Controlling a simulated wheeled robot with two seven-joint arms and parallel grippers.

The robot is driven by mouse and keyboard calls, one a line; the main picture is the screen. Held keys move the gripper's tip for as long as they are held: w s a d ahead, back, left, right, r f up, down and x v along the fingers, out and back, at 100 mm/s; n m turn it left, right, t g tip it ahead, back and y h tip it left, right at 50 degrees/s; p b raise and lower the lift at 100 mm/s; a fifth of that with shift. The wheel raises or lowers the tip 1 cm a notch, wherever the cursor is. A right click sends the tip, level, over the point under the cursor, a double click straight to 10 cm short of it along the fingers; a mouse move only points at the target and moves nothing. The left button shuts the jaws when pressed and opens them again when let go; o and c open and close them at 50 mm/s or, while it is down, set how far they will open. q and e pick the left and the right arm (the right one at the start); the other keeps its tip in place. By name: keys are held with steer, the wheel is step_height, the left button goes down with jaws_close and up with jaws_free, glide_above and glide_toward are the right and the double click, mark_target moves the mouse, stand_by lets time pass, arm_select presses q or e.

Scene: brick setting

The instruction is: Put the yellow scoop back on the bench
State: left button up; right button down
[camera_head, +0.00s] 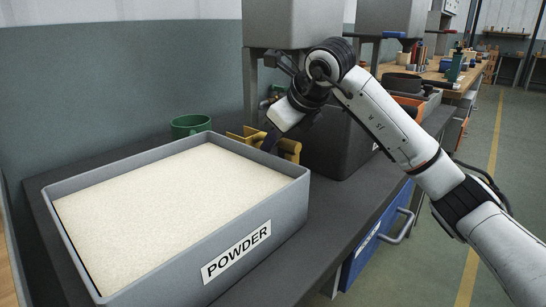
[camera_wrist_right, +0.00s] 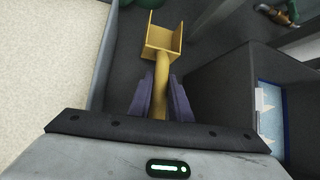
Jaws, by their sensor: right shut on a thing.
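The yellow scoop (camera_head: 287,147) is at the far right corner of the powder bin, partly hidden by my right gripper (camera_head: 270,138). In the right wrist view my right gripper (camera_wrist_right: 161,100) is shut on the handle of the scoop (camera_wrist_right: 162,42), with the open pan pointing away from me. The scoop is over the strip of dark bench (camera_head: 335,208) between the powder bin and a grey box. I cannot tell whether the scoop touches the bench. My left gripper is not in view.
The grey bin marked POWDER (camera_head: 290,200), full of pale powder, stands at the left. A green mug (camera_head: 190,125) is behind it. A dark grey box (camera_head: 335,150) stands close to the right of the scoop. Bench in front of that box is clear.

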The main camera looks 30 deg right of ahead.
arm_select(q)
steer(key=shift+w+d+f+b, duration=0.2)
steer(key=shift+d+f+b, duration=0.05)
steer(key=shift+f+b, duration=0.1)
arm_select(e)
steer(key=shift+f, duration=1.5)
steer(key=shift+f, duration=0.1)
steer(key=shift+f+b, duration=0.3)
steer(key=shift+f, duration=0.25)
steer(key=c, duration=1.6)
jaws_free()
steer(key=shift+c, duration=0.2)
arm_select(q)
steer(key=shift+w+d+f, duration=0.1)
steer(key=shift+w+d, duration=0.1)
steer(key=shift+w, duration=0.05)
